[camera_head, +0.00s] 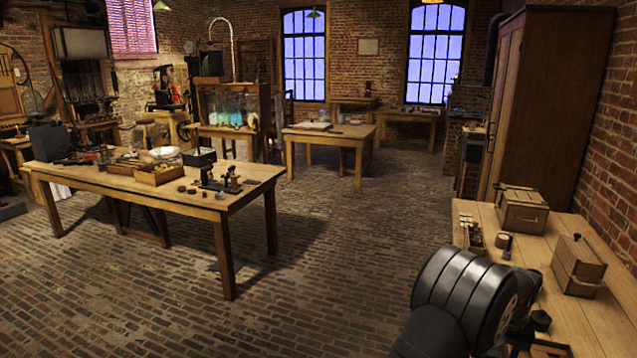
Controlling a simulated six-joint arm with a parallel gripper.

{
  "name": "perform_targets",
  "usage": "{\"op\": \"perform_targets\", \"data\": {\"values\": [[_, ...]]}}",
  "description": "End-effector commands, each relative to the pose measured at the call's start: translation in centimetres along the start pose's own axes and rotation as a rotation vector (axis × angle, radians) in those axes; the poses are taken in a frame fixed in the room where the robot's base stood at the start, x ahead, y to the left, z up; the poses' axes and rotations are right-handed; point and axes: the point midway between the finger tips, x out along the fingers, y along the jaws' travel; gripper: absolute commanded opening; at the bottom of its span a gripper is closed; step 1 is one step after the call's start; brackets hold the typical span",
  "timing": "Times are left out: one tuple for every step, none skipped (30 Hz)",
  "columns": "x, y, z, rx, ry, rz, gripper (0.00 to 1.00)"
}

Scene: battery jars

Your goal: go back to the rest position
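My arm (462,290) shows at the lower right as a large black ribbed joint in front of the right-hand wooden table (590,325). Small dark parts beyond the joint, low over the table, look like part of my gripper (540,334). The joint hides much of it, and I cannot tell whether it is open or shut. No held object is visible. On this table are a lidded wooden box (521,211), a second wooden box (578,268), a narrow tray of small items (473,234) and a small dark cylinder (507,246).
A tall wooden cabinet (545,100) and a brick wall stand behind the right table. A long workbench (95,180) with boxes and small tools is at left. Another table (328,134) stands farther back. The brick floor (340,250) between them is clear.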

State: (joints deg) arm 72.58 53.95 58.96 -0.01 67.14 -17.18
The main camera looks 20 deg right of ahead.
Motion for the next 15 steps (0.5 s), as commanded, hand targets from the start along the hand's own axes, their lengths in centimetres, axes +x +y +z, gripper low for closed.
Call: {"op": "perform_targets", "data": {"values": [[0.6, 0.0, 0.0, 0.0, -0.001, 0.0, 0.45], [0.9, 0.0, 0.0, 0.0, 0.0, 0.0, 0.45], [1.1, 0.0, 0.0, 0.0, 0.0, 0.0, 0.45], [1.3, 0.0, 0.0, 0.0, 0.0, 0.0, 0.45], [1.4, 0.0, 0.0, 0.0, 0.0, 0.0, 0.45], [1.6, 0.0, 0.0, 0.0, 0.0, 0.0, 0.45], [1.7, 0.0, 0.0, 0.0, 0.0, 0.0, 0.45], [1.7, 0.0, 0.0, 0.0, 0.001, 0.0, 0.45], [1.7, 0.0, 0.0, 0.001, 0.001, 0.0, 0.45], [1.7, 0.0, 0.0, 0.002, 0.001, 0.0, 0.45], [1.7, 0.0, 0.0, 0.002, 0.001, 0.0, 0.45], [1.7, 0.0, 0.0, 0.003, 0.001, 0.0, 0.45], [1.7, 0.0, 0.0, 0.002, 0.001, 0.0, 0.45], [1.7, 0.0, 0.0, 0.002, 0.001, 0.0, 0.45], [1.7, 0.0, 0.0, 0.002, 0.001, 0.0, 0.45]]}}
